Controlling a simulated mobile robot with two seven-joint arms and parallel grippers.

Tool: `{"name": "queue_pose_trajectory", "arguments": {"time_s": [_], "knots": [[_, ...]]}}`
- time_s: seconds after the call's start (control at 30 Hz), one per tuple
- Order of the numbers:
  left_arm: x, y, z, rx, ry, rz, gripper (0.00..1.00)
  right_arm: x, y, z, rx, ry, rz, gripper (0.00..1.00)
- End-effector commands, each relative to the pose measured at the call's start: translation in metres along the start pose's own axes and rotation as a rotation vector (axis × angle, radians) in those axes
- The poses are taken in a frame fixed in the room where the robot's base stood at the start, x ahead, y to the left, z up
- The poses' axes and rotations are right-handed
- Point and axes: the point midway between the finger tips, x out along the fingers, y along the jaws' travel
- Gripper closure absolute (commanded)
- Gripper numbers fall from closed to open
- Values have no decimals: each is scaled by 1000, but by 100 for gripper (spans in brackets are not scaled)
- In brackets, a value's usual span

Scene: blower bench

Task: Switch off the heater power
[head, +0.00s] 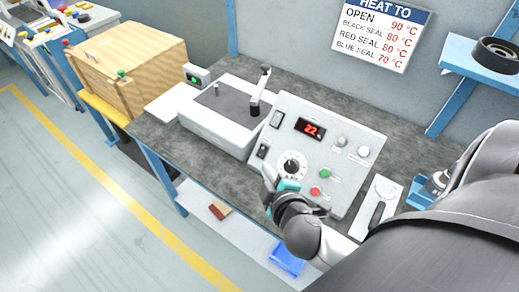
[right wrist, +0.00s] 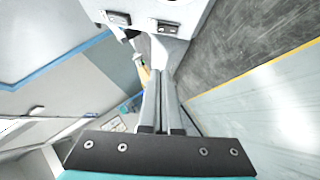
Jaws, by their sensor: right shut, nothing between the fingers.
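The white sloped control panel (head: 333,150) stands on the bench with a lit red display (head: 311,128) that seems to read 22. A dial (head: 292,167), a green button (head: 324,173) and a red button (head: 315,190) sit below the display. My right gripper (head: 268,178) is shut and empty by the panel's lower left edge. Two switches (right wrist: 118,18) (right wrist: 167,27) show near its fingertips (right wrist: 168,68) in the right wrist view.
A grey-topped white unit (head: 222,110) with an upright lever (head: 259,90) stands left of the panel. A small box with a green light (head: 196,77) is behind it. A blue tray (head: 287,258) is on the lower shelf.

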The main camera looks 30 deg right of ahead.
Motion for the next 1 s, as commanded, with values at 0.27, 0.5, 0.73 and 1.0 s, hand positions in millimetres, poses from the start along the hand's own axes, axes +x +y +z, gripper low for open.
{"name": "queue_pose_trajectory", "arguments": {"time_s": [0.27,0.5,0.73,1.0], "knots": [[1,2,2,0,-3,3,22,9,0,0,-2,1,1,100],[4,1,2,1,-3,2,22,43,0,0,-2,1,3,100],[9,-1,3,3,-3,-1,22,82,0,0,-2,1,1,100],[17,-2,3,3,-1,-3,22,117,-1,16,-4,-2,-1,100]]}}
